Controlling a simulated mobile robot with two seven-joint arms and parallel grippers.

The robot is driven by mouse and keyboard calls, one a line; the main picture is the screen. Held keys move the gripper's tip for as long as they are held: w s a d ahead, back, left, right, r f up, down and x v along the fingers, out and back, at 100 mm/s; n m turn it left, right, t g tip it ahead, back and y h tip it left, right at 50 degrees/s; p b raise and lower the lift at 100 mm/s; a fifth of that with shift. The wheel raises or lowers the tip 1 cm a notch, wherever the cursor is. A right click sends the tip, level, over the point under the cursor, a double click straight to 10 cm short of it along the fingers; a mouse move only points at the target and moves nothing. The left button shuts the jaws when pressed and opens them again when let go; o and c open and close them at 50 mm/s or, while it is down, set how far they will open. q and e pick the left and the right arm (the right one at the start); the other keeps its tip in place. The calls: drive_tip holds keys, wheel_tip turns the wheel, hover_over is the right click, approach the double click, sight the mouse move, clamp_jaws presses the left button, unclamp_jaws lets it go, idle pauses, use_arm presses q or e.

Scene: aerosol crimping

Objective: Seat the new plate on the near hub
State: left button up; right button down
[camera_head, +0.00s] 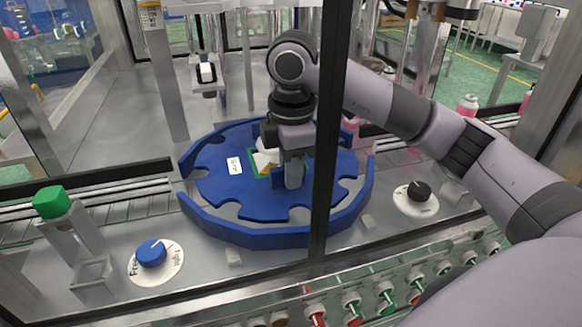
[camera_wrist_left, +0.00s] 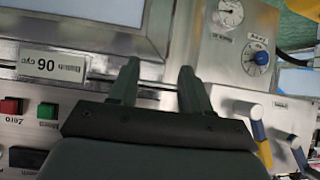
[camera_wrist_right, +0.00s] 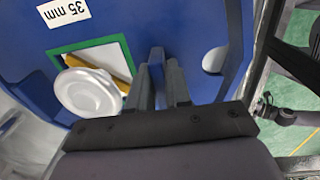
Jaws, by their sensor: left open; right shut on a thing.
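A blue notched plate (camera_head: 213,186) lies inside a blue guide rail (camera_head: 265,238) on the steel deck. In the right wrist view the plate (camera_wrist_right: 110,18) has a 35 mm label (camera_wrist_right: 64,13), a green-edged square (camera_wrist_right: 116,47) and a white domed piece (camera_wrist_right: 88,93) near its middle. My right gripper (camera_head: 293,184) points down at the plate; in its wrist view (camera_wrist_right: 162,60) its fingers are close together on a raised part of it. The hub is hidden, so I cannot tell whether the plate sits fully down. My left gripper (camera_wrist_left: 157,68) is open and empty above a control panel.
A dark frame post (camera_head: 330,130) stands in front of the plate. Pink bottles (camera_head: 467,105) stand at the back right.

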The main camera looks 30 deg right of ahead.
drive_tip(key=shift+f+b, duration=0.4)
drive_tip(key=shift+f, duration=0.25)
idle(0.7)
drive_tip(key=c, duration=1)
unclamp_jaws()
drive_tip(key=shift+f, duration=0.1)
drive_tip(key=shift+s+r+p, duration=0.15)
drive_tip(key=shift+r+p, duration=0.2)
drive_tip(key=shift+r, duration=3.3)
